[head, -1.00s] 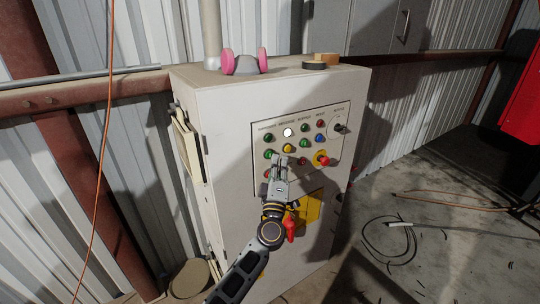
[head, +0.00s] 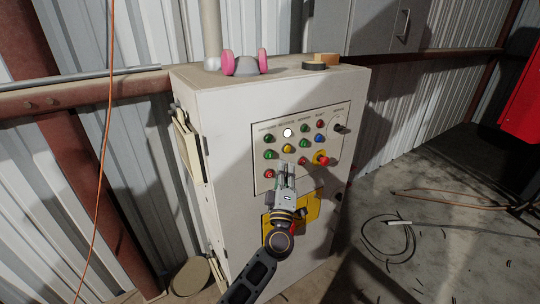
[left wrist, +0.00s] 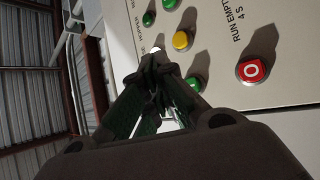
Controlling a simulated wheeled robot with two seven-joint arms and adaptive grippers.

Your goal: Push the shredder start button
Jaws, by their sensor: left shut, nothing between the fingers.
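The control panel (head: 262,188) is on the front of a pale cabinet (head: 230,200) in the head view. It carries rows of green, yellow and red buttons, one lit white button (head: 288,132) and a red mushroom button (head: 321,159). I cannot read which button is the shredder start. My left gripper (head: 287,168) is shut and empty in front of the lower middle of the panel. In the left wrist view, its fingertips (left wrist: 158,62) are beside a green button (left wrist: 195,83), and a red button marked O (left wrist: 252,69) is to the right. Contact cannot be told.
Pink-cupped ear defenders (head: 245,65) and a small round tan and black item (head: 322,61) lie on the cabinet top. An orange cable (head: 101,170) hangs at the left. Dark cable (head: 385,238) lies on the floor at the right.

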